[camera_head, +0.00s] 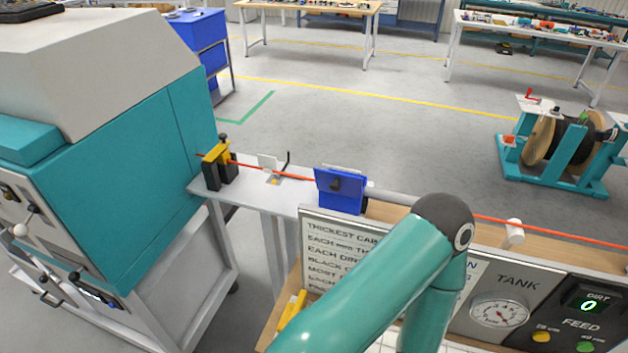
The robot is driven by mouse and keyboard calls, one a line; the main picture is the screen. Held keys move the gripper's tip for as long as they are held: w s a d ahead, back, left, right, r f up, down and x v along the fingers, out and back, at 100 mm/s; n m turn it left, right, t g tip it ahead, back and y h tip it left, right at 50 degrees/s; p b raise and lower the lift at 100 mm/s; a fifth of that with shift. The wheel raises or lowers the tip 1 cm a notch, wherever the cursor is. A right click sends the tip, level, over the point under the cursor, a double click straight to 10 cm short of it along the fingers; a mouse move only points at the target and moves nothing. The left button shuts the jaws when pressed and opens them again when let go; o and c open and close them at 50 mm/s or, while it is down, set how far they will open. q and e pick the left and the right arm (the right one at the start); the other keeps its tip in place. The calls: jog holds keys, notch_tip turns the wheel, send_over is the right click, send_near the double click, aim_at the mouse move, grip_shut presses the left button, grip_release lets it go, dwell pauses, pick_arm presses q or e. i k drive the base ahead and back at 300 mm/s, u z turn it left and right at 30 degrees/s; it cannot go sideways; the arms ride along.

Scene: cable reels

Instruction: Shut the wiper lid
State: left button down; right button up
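A blue box-like unit (341,192), which looks like the wiper, stands on the pale bench in the middle of the view. It has a blue panel with a dark knob on the side facing me, and a pale strip along its top. I cannot tell for sure whether this panel is the lid or how far it stands open. The orange cable (296,177) runs into it from the left and shows again on the right. One teal arm of mine rises from the bottom and bends in front of the bench. Neither gripper shows.
A black and yellow cable guide (218,163) and a small white bracket with a dark lever (273,166) stand left of the blue unit. A teal machine (140,170) fills the left. A panel with a gauge (500,312) is at lower right. A cable reel (565,145) stands beyond.

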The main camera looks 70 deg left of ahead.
aim_at(347, 186)
jog(key=u, duration=0.05)
jog(key=k, duration=1.05)
jog(key=u, duration=1.45)
jog(key=k, duration=0.7)
jog(key=z, duration=0.35)
jog(key=i, duration=0.55)
jog(key=u, duration=0.1)
